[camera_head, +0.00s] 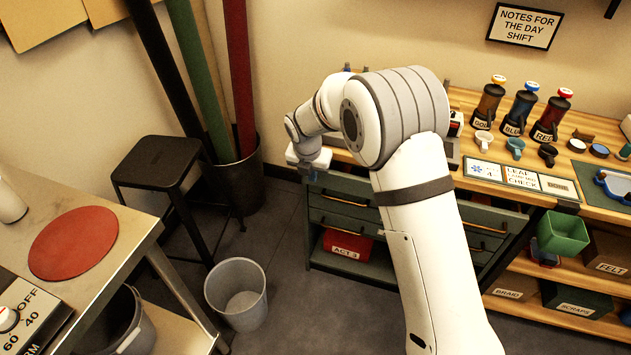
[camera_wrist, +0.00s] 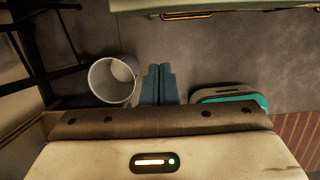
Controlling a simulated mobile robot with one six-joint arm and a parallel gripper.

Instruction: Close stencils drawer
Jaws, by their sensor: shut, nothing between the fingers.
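A dark green drawer cabinet (camera_head: 330,222) with brass handles stands under the wooden worktop, partly hidden behind my arm. No stencils label is readable, and I cannot tell for sure which drawer stands out or by how much. My gripper (camera_head: 312,175) is at the cabinet's upper left, near the top drawer front; whether it touches is unclear. In the wrist view its two teal fingers (camera_wrist: 158,84) are together with nothing between them. A pale drawer or cabinet edge with a brass handle (camera_wrist: 188,14) crosses the top of that view, apart from the fingertips.
A grey bin (camera_head: 237,293) stands on the floor left of the cabinet. A black stool (camera_head: 158,160) and a holder with fabric rolls (camera_head: 238,185) stand behind it. A red box marked ACT 3 (camera_head: 347,246) sits low in the cabinet.

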